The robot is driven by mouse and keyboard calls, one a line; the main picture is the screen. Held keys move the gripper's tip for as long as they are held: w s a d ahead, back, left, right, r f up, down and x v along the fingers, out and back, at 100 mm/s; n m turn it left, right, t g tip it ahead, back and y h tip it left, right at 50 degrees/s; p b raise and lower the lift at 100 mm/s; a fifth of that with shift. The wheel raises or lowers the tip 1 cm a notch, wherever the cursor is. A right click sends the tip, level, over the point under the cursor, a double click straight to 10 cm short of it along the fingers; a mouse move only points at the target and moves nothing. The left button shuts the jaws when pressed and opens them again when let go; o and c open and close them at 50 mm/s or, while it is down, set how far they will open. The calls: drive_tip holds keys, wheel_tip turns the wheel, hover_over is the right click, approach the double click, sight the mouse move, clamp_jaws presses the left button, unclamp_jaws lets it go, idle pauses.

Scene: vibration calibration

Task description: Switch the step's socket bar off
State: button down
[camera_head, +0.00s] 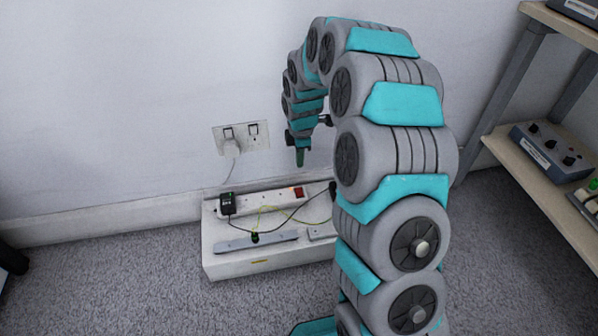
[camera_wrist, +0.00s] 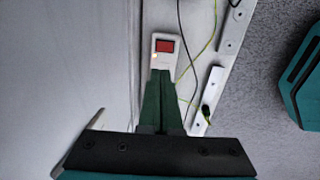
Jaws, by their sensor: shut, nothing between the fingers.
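The white step (camera_head: 232,264) stands on the carpet against the wall. A white socket bar (camera_head: 257,203) lies along the back of the step. Its red rocker switch (camera_head: 299,192) is at its right end, and it also shows in the wrist view (camera_wrist: 165,46). My gripper (camera_head: 300,160) points down above the step, over the switch end of the bar and apart from it. In the wrist view its green fingers (camera_wrist: 160,110) are together and empty, and they hide the part of the bar below the switch. I cannot tell the switch's position.
A black adapter (camera_head: 227,204) sits in the bar's left end. A grey metal strip (camera_head: 240,245) with a black and green plug lies in front, with black and yellow-green cables between. A wall socket (camera_head: 241,137) is above.

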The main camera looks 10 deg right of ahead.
sight(298, 189)
drive_tip(key=f, duration=0.4)
drive_tip(key=w+f+b, duration=0.1)
drive_tip(key=f, duration=0.8)
drive_tip(key=shift+w+f+b, duration=0.25)
drive_tip(key=shift+b, duration=0.05)
